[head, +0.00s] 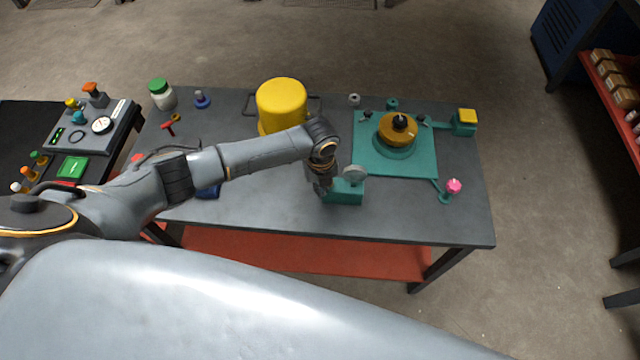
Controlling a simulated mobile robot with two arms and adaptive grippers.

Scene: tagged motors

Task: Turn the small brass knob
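I cannot pick out a small brass knob for certain. A large brass-coloured round part (396,130) with a black top sits on the teal plate (420,166) at the right of the table. A teal block (346,194) with a grey disc (355,174) stands at the table's front middle. My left gripper (325,188) points down at the left end of this block. It hides what is directly under it, and I cannot tell whether it touches or whether its fingers are open. My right gripper is not in view.
A yellow pot (281,102) stands behind my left arm. A yellow-topped teal box (465,120) and a pink knob (454,186) flank the plate. A green-lidded jar (161,93) and a control panel (98,138) are at left. The table's front right is clear.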

